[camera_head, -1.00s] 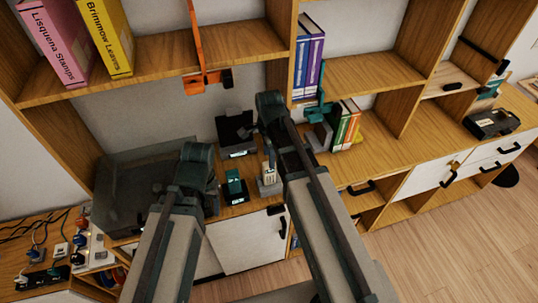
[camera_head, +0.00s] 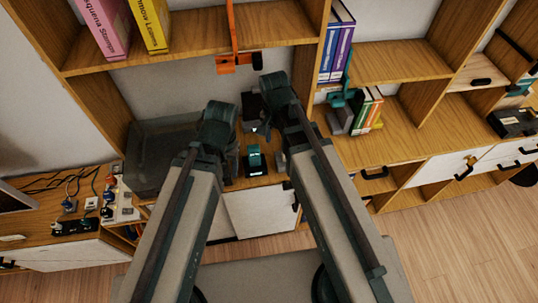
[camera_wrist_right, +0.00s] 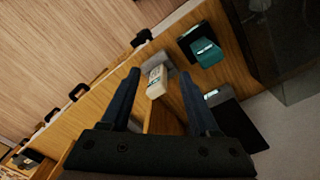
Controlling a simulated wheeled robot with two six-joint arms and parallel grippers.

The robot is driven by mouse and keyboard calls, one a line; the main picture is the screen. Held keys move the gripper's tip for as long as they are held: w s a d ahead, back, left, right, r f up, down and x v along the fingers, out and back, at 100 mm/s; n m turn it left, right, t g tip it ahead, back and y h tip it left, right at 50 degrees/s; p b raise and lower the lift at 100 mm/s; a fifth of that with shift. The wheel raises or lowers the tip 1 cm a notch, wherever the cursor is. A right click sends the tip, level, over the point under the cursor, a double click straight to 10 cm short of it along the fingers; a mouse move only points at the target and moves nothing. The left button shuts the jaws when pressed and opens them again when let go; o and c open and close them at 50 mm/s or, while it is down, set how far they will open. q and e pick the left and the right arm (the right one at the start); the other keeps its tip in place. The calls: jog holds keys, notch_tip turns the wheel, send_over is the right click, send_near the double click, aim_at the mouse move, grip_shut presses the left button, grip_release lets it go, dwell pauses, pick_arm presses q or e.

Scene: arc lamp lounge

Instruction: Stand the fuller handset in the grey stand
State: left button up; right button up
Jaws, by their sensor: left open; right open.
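A cream handset (camera_wrist_right: 157,84) stands in a grey stand (camera_wrist_right: 153,60) on the wooden counter; in the head view my right arm hides most of it. A teal handset (camera_head: 253,157) stands in a dark stand beside it, and it also shows in the right wrist view (camera_wrist_right: 207,54). The charge readings are too small to read. My right gripper (camera_wrist_right: 160,74) is open, its fingers pointing toward the cream handset, which appears between them, with no grip on it. My left gripper (camera_head: 231,160) is open and mostly hidden behind its own wrist, left of the teal handset.
A black device with a small lit screen (camera_head: 254,112) stands behind the handsets. A smoky clear box (camera_head: 158,160) is at the left. An orange bracket (camera_head: 238,63) hangs above. Books (camera_head: 367,112) and a teal bookend (camera_head: 343,96) stand right. Chargers and cables lie far left.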

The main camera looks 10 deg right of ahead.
jog(key=s+a+n, duration=0.4)
jog(key=s+n, duration=0.4)
jog(key=n, duration=0.3)
jog(key=shift+a+n+h, duration=0.3)
jog(key=shift+n, duration=0.1)
notch_tip(320, 180, down, 6)
jog(key=b, duration=0.5)
jog(key=shift+r+b, duration=0.15)
jog(key=shift+b, duration=0.25)
jog(key=shift+a, duration=0.1)
